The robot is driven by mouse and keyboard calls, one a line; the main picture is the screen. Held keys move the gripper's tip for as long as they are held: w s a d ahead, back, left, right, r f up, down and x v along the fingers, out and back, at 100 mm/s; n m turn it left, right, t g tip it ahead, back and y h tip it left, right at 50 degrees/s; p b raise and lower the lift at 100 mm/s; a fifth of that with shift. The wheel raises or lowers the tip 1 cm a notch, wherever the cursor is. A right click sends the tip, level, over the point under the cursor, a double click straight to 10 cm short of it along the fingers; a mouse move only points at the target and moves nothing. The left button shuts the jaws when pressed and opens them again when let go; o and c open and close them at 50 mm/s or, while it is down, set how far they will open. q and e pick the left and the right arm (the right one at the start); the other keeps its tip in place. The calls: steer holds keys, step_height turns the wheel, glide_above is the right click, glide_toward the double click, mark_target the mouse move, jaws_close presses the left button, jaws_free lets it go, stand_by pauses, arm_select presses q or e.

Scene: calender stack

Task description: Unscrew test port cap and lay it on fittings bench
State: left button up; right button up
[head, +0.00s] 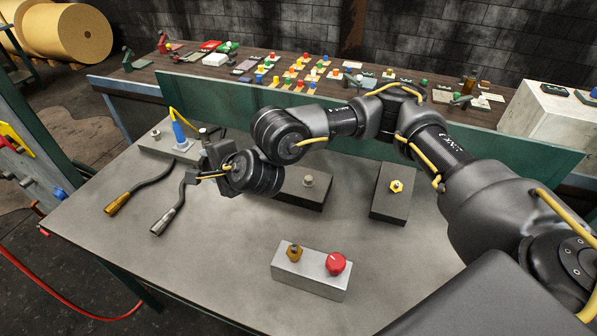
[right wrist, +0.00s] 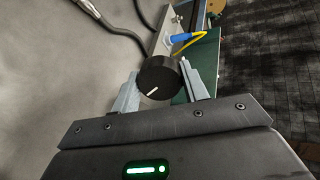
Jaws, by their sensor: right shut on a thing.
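My right gripper (head: 213,150) is at the left part of the grey bench (head: 130,240), beside a grey block (head: 150,147) with a blue connector (head: 180,132). In the right wrist view its two fingers (right wrist: 158,84) are shut on a round black cap (right wrist: 156,76) with a white line on its top. What lies beneath the cap is hidden, so I cannot tell whether it still sits on a port. The blue connector also shows just beyond it in the right wrist view (right wrist: 181,38). My left gripper is not in view.
Two cables with a brass end (head: 117,203) and a silver end (head: 164,220) lie at the left. Dark blocks carry a grey fitting (head: 308,180) and a yellow fitting (head: 396,186). A light box holds a red knob (head: 335,263). The bench front left is clear.

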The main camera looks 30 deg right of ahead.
arm_select(q)
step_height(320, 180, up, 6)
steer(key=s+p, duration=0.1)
steer(key=p, duration=0.4)
steer(key=shift+p, duration=0.4)
arm_select(e)
steer(key=s+d+f+g+h, duration=0.1)
steer(key=s+d+g, duration=0.3)
steer(key=d, duration=0.5)
steer(key=s+d+f+g+h, duration=0.2)
steer(key=s+d+g, duration=0.3)
steer(key=d+g, duration=0.3)
steer(key=shift+d+f+h, duration=0.3)
steer(key=shift+d+h, duration=0.05)
steer(key=shift+h, duration=0.35)
